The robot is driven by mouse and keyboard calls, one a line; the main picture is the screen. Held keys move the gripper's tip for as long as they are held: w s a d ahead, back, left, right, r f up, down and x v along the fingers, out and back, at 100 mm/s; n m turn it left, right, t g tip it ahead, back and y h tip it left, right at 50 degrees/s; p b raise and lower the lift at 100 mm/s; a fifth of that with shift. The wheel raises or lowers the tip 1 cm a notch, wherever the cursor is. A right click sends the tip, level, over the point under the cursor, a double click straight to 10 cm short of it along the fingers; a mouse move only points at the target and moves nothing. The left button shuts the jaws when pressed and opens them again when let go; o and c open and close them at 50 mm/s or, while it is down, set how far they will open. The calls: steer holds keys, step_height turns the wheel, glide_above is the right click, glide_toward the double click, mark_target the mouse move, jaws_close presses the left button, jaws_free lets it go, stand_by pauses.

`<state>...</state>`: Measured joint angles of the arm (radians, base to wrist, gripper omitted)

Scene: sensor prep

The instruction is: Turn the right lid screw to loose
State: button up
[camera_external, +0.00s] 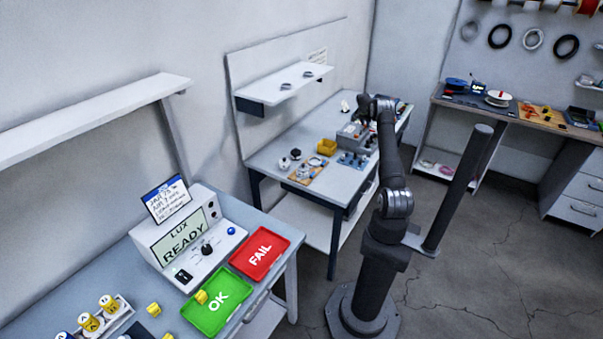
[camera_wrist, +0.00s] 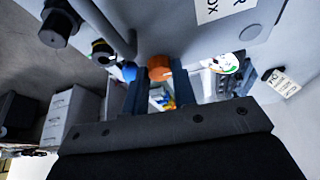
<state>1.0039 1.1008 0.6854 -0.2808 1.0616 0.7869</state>
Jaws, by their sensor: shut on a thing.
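My gripper (camera_wrist: 158,85) fills the lower part of the wrist view, its two dark fingers reaching up. They are shut on a round orange-brown screw head (camera_wrist: 160,67) at the underside of a grey box (camera_wrist: 185,30) with a white label, as the view is turned. A dark knob (camera_wrist: 58,25) stands out from the box at the upper left. In the external view my gripper (camera_external: 364,112) is at the grey box (camera_external: 350,140) on the back workbench. The screw is too small to make out there, and its turn angle cannot be told.
The near bench carries a red FAIL tray (camera_external: 260,253) and a green OK tray (camera_external: 217,302).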

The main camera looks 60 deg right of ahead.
steer(key=o, duration=1)
steer(key=s+v, duration=0.1)
steer(key=v, duration=1.6)
steer(key=shift+w+a, duration=0.15)
steer(key=shift+w, duration=0.3)
steer(key=x, duration=1.7)
